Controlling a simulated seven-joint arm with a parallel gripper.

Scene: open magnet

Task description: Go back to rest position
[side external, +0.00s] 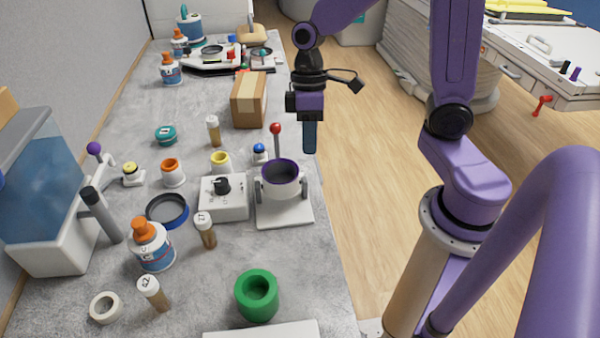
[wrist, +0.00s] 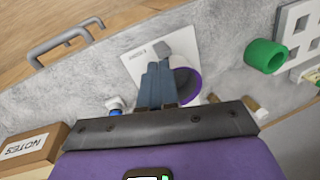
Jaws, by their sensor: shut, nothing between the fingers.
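My gripper (side external: 309,138) hangs down over the right edge of the grey bench (side external: 297,300) in the side view. Its fingers are together and hold nothing. In the wrist view the shut fingers (wrist: 158,75) point toward a white device with a purple-rimmed cup (wrist: 186,84). In the side view that device has a purple-rimmed cup (side external: 281,176) on a white base and a red-knobbed lever (side external: 276,129). The gripper is above and to the right of it, apparently apart from it.
A cardboard box (side external: 249,99) stands on the bench left of my gripper. A green ring-shaped part (side external: 257,295) sits near the front. Several bottles, vials and coloured parts crowd the bench's left side. Open wooden floor (side external: 350,190) lies right of the bench.

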